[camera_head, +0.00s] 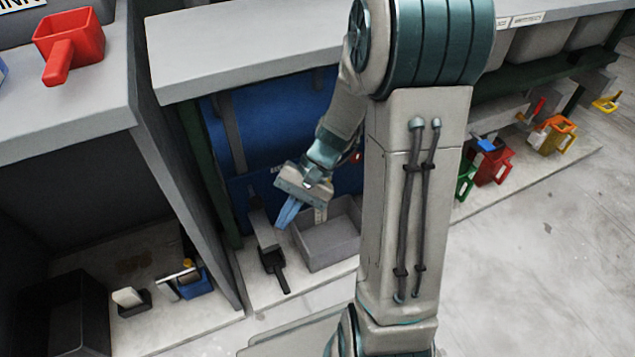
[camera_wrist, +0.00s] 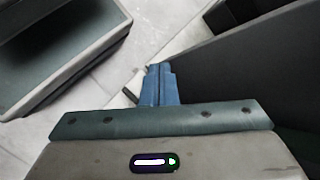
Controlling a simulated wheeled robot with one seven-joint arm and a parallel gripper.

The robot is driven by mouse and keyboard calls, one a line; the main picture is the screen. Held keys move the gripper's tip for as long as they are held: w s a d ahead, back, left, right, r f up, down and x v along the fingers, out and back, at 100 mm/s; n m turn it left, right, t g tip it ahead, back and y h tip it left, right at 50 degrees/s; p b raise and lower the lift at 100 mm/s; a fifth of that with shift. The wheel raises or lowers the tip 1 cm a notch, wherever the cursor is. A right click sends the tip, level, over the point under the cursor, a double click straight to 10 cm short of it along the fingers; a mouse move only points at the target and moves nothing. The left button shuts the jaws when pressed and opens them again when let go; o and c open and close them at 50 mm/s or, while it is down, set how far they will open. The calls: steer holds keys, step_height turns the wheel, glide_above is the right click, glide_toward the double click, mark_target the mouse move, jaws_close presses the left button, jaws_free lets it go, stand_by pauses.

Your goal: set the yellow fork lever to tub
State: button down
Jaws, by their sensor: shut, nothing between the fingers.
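A small yellow fork-shaped piece (camera_head: 606,103) shows at the far right of the head view, low beside the farther bench; it looks like the yellow fork lever, but its setting is too small to read. My gripper (camera_head: 284,222) is far to the left of it, pointing down in front of a blue press (camera_head: 228,125). Its blue fingers (camera_wrist: 158,68) are together and empty. A grey open tub (camera_head: 330,240) stands just right of my gripper. The wrist view does not show the yellow piece.
Orange (camera_head: 557,134), red (camera_head: 491,166) and green (camera_head: 466,181) handled pieces stand along the bench at right. A red scoop (camera_head: 68,42) sits on the left bench. A dark bin (camera_head: 65,310) stands at lower left. The floor at right is clear.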

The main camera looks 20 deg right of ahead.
steer(key=w+d+f+m+t+y, duration=0.3)
steer(key=w+f+m+t+y, duration=0.15)
steer(key=w+f+m, duration=0.2)
steer(key=w+d+f+m+t+y, duration=0.3)
steer(key=w+f+m+t, duration=0.2)
steer(key=w+m+t, duration=0.15)
steer(key=d+f+m+t+h, duration=0.5)
steer(key=d+f+m+h, duration=0.1)
steer(key=f+m+h, duration=0.1)
steer(key=w+d+f+m+t+h+p, duration=0.1)
steer(key=d+f+m+t+h, duration=0.4)
steer(key=f, duration=0.7)
steer(key=d+m+h, duration=0.2)
steer(key=m, duration=0.2)
steer(key=shift+w+d+m, duration=0.2)
steer(key=shift+m, duration=0.1)
